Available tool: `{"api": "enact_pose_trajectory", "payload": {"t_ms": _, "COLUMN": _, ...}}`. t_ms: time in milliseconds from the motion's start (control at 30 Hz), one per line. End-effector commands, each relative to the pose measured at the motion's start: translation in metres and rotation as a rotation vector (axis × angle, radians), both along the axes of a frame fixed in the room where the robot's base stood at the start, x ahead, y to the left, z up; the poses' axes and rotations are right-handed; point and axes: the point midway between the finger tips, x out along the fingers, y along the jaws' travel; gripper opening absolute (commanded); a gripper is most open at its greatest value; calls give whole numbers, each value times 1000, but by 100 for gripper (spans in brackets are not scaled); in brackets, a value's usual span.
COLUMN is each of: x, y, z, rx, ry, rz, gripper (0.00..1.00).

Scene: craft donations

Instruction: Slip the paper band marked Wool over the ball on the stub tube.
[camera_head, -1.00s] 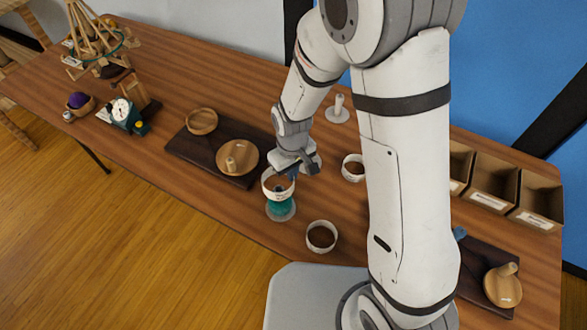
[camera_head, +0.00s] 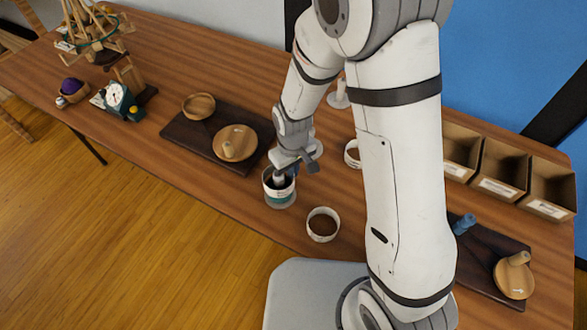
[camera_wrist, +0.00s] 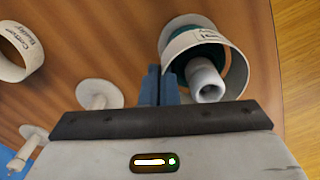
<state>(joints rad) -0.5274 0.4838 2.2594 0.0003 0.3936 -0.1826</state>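The white paper band (camera_head: 270,193) sits around the teal ball (camera_head: 280,195), with some teal showing through or below it in the head view. In the wrist view the band (camera_wrist: 236,75) surrounds the teal ball (camera_wrist: 195,52) and the pale stub tube (camera_wrist: 207,82), whose open end faces the camera. Only the end of the band's lettering shows, so I cannot read its full word there. My gripper (camera_wrist: 158,75) has its blue fingers close together at the band's left wall and appears shut on it. It also shows in the head view (camera_head: 291,171).
Another white band (camera_head: 322,225) stands near the table's front edge, and one (camera_head: 352,153) is partly behind my arm. A band lettered Cotton (camera_wrist: 20,52) shows in the wrist view. Dark boards with wooden discs (camera_head: 235,143) lie left and right; cardboard bins (camera_head: 500,168) stand right.

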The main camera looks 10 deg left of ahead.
Motion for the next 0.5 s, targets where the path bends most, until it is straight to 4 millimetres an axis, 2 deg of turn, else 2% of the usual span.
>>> {"api": "enact_pose_trajectory", "payload": {"t_ms": 67, "x": -2, "y": -1, "z": -7, "rx": -3, "ry": 5, "rz": 0, "gripper": 0}}
{"api": "enact_pose_trajectory", "payload": {"t_ms": 367, "x": -1, "y": -1, "z": -6, "rx": -2, "ry": 4, "rz": -1, "gripper": 0}}
{"api": "enact_pose_trajectory", "payload": {"t_ms": 500, "x": -1, "y": -1, "z": -6, "rx": -2, "ry": 4, "rz": -1, "gripper": 13}}
